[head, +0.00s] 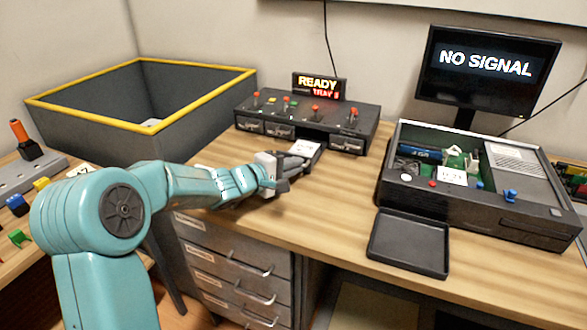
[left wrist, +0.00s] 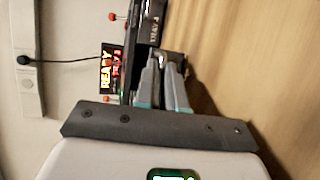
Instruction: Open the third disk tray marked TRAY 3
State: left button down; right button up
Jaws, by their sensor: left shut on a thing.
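The black disk unit (head: 300,118) stands at the back of the wooden desk with a row of trays along its front. The third tray (head: 304,148) from the left sticks out of the front towards me, and a pale surface shows on its top. My left gripper (head: 287,166) is shut at the front end of this tray, on its handle, which the fingers mostly hide. In the left wrist view the gripper's fingers (left wrist: 165,62) close together against the dark tray front. My right gripper is not in view.
A lit sign (head: 319,86) above the unit reads READY and TRAY 3. An open black case (head: 480,185) and a flat black tray (head: 409,243) are at the right. A yellow-rimmed grey bin (head: 205,104) stands at the left. Desk around the gripper is clear.

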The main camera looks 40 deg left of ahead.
pick_arm(q)
jog(key=shift+w, duration=0.1)
jog(key=c, duration=1.4)
grip_release()
jog(key=shift+r, duration=0.1)
jog(key=shift+o, duration=0.8)
jog(key=v, duration=1.6)
jog(key=shift+p, duration=0.3)
